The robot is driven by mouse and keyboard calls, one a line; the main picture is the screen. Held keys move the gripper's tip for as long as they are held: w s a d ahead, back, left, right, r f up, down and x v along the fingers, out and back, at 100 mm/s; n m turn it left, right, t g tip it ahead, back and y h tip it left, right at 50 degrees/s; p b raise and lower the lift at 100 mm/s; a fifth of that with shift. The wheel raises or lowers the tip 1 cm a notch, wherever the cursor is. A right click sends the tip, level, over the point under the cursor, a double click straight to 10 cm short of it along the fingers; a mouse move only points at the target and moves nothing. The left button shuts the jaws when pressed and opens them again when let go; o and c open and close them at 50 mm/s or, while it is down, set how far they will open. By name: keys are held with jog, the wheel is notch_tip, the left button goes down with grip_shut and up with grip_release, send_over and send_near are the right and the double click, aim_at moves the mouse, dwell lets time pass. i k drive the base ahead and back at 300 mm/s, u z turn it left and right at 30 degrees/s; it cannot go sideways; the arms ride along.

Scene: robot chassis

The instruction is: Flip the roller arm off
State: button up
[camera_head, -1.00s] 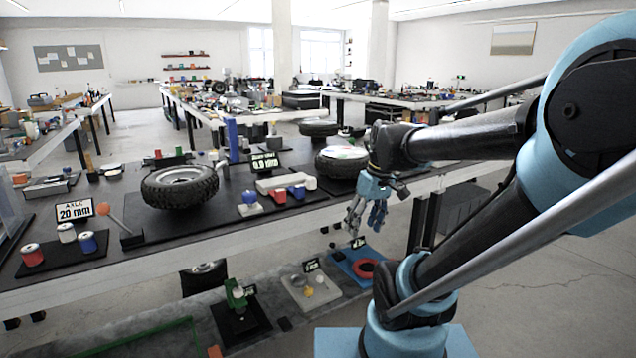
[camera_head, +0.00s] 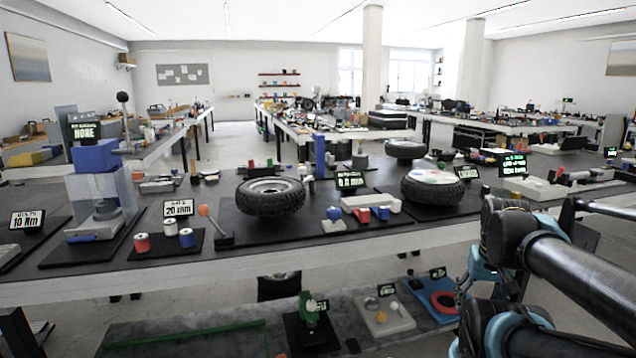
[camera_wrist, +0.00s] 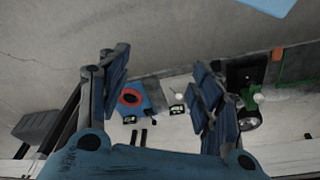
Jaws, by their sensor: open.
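No part is marked as the roller arm, and I cannot tell for sure which it is. An orange-tipped lever (camera_head: 205,212) stands tilted on a small black base on the bench, left of a black tyre (camera_head: 270,196). A dark ball-topped upright lever (camera_head: 123,98) stands on the press-like unit at the left. My gripper (camera_wrist: 162,92) shows in the wrist view with its two blue fingers wide apart and nothing between them. In the head view it is at the lower right, partly hidden by my arm, far from both levers.
The long bench (camera_head: 345,235) carries a second tyre (camera_head: 432,186), red, white and blue cylinders, and small display signs. A low shelf below holds a green part (camera_head: 309,308), a grey tray (camera_head: 383,318) and a red ring (camera_head: 443,302) on a blue plate. Bare floor lies at the right.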

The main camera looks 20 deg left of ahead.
aim_at(301, 170)
jog(key=u, duration=2.2)
jog(key=i, duration=0.7)
jog(key=z, duration=1.6)
